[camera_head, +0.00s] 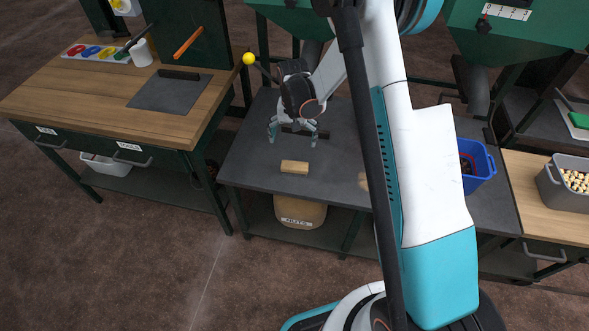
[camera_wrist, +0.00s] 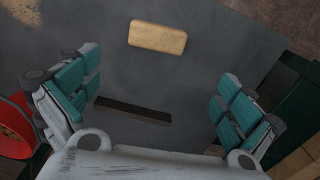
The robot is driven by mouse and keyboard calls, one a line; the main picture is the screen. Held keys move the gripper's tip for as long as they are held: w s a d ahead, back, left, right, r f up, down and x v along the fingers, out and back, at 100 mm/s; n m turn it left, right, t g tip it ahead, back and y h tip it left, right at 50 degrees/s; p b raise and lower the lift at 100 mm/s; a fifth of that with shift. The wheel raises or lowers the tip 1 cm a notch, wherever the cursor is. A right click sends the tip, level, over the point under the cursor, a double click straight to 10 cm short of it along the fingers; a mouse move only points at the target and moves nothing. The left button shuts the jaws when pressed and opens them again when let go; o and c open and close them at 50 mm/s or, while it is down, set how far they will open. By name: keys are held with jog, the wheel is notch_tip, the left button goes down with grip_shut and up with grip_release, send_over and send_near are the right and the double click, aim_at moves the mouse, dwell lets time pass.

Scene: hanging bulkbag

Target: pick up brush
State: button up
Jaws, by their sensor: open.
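My gripper (camera_head: 293,138) is open and empty above the dark grey table (camera_head: 245,165). Its two fingers also show in the wrist view (camera_wrist: 157,90), spread wide apart. I cannot tell for sure which one is the brush; no bristles show.
A blue bin (camera_head: 478,167) stands at the table's right. A wooden workbench (camera_head: 60,97) with a grey mat (camera_head: 150,97) is at the left. Green machines hang above the table. The table's front left is clear.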

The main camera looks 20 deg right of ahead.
aim_at(295, 165)
notch_tip(295, 165, down, 8)
jog(key=b, duration=0.2)
jog(key=shift+f+b, duration=0.15)
jog(key=shift+b, duration=0.2)
jog(key=shift+s+d+f+b, duration=0.1)
jog(key=shift+s+f+b, duration=0.15)
jog(key=shift+f+b, duration=0.8)
jog(key=shift+s+f+b, duration=0.2)
jog(key=shift+f+b, duration=0.25)
jog(key=shift+f, duration=1.1)
jog(key=shift+r, duration=0.1)
jog(key=shift+c, duration=0.6)
jog(key=c, duration=0.9)
